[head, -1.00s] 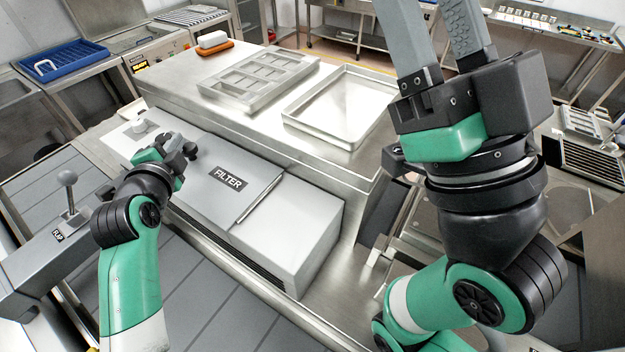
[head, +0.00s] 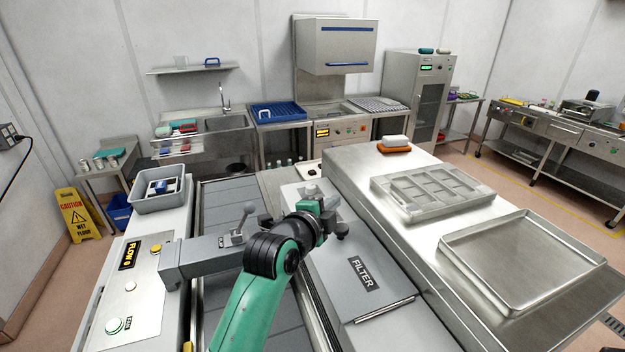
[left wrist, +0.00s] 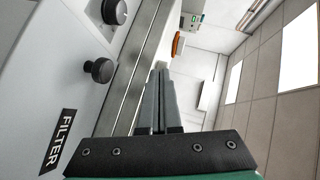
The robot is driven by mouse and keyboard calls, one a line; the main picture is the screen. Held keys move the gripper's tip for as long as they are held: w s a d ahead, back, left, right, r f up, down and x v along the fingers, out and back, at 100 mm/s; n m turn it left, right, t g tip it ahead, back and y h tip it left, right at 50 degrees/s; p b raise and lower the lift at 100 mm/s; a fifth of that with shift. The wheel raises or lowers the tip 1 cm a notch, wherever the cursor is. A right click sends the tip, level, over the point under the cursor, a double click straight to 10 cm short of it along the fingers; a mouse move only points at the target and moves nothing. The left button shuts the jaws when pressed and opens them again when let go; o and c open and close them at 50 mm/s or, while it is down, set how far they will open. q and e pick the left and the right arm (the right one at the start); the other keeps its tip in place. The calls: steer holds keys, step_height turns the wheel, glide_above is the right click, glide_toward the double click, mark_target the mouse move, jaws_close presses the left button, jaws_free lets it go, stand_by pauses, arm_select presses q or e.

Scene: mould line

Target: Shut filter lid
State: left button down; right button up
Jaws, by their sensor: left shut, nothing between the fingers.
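The grey filter lid (head: 337,272) carries a dark FILTER label (head: 364,272) and lies flat, looking down on its housing. A bar handle (head: 385,309) runs along its near edge. Any small gap under the lid cannot be made out. My left gripper (head: 322,212) is by the lid's far end, away from the handle; its fingertips are hard to see there. In the left wrist view its fingers (left wrist: 158,100) are together and empty, beside the FILTER label (left wrist: 58,141) and a black knob (left wrist: 98,70). My right gripper is out of view.
The steel counter right of the lid holds a compartmented mould tray (head: 425,190), an empty shallow tray (head: 520,255) and an orange-based block (head: 395,145). Left of my arm are a lever (head: 240,225) on a grey beam and the FLOW panel (head: 130,285).

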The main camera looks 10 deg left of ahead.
arm_select(q)
steer(key=s+a+r+p, duration=0.3)
steer(key=a+r+p, duration=0.2)
steer(key=shift+s+a+r+p, duration=0.15)
steer(key=shift+a+r+p, duration=0.1)
steer(key=shift+p, duration=0.1)
steer(key=shift+r, duration=0.15)
steer(key=s+a+r+n+t+p, duration=0.1)
steer(key=s+a+r+t+p, duration=0.15)
steer(key=r, duration=0.55)
steer(key=s+a+r+n+t+p, duration=0.1)
steer(key=s+r+p, duration=0.25)
steer(key=r, duration=0.35)
steer(key=s+a+r+n+t+p, duration=0.15)
steer(key=r+p, duration=0.25)
steer(key=r, duration=0.4)
steer(key=s+a+r+n+t+y, duration=0.1)
steer(key=s+a+r+n+t, duration=0.1)
steer(key=s+r+n+t, duration=0.2)
steer(key=s+a+r+n+t+y+p, duration=0.1)
steer(key=s+r+n+t, duration=0.3)
steer(key=s+r+n, duration=0.6)
steer(key=shift+s+a+r+y, duration=0.65)
steer(key=shift+s+r, duration=0.85)
steer(key=shift+s, duration=1.95)
